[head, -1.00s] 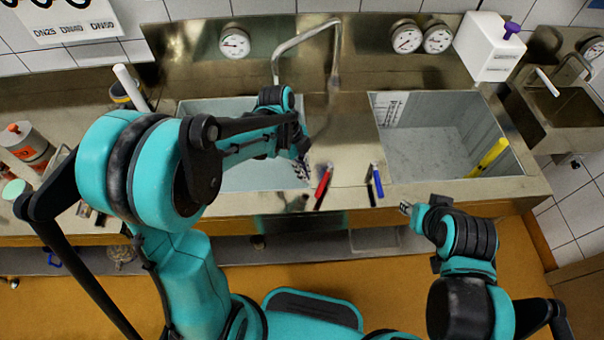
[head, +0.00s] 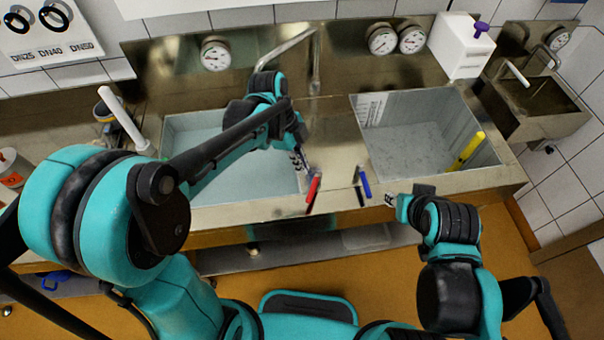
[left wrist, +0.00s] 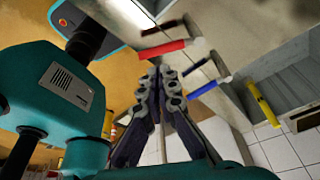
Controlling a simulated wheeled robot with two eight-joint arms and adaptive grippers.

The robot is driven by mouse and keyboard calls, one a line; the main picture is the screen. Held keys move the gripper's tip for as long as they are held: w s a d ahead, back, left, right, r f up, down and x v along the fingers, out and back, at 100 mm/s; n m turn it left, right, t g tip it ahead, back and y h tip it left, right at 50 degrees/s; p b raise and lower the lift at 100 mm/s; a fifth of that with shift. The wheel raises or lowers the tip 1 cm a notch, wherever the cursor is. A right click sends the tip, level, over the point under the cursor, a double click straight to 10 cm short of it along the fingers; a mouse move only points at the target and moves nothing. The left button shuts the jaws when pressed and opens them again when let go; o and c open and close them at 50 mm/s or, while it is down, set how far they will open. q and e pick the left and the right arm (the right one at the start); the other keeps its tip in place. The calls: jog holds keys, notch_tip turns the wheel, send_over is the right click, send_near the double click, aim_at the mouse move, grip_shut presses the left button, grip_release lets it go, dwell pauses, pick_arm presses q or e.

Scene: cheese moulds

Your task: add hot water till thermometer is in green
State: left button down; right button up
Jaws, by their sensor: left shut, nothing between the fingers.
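My left gripper (head: 300,160) is shut and empty over the right edge of the left basin (head: 190,192), just behind the red lever (head: 313,188). The left wrist view shows its fingertips (left wrist: 162,78) together, close to the red lever (left wrist: 163,50). A blue lever (head: 364,182) sits to the right on the front ledge; it also shows in the left wrist view (left wrist: 203,90). A yellow stick, perhaps the thermometer (head: 466,150), leans in the right basin (head: 425,180); its reading is too small to tell. My right gripper (head: 390,199) is by the counter's front edge; its jaws are unclear.
A bent tap (head: 290,48) rises behind the basins. Round dials (head: 215,55) are on the back panel. A white box with a purple knob (head: 460,48) stands at the back right. A white tube (head: 122,115) stands left of the left basin.

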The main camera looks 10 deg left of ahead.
pick_arm(q)
send_over(313, 190)
jog(key=d, duration=0.3)
jog(key=f, duration=0.2)
jog(key=shift+n, duration=0.4)
jog(key=b+x, duration=0.1)
jog(key=x, duration=0.3)
jog(key=b+x, duration=0.2)
jog(key=x, duration=0.3)
jog(key=shift+s+a+f, duration=0.1)
jog(key=shift+s+f, duration=0.15)
jog(key=shift+f, duration=0.05)
jog(key=a, duration=0.1)
jog(key=a+r, duration=0.1)
jog(key=a, duration=0.1)
jog(key=shift+w+a+r, duration=0.15)
jog(key=shift+w+a, duration=0.15)
jog(key=shift+a+r, duration=0.1)
jog(key=shift+a, duration=0.1)
jog(key=shift+w+a, duration=0.15)
jog(key=shift+a, duration=0.55)
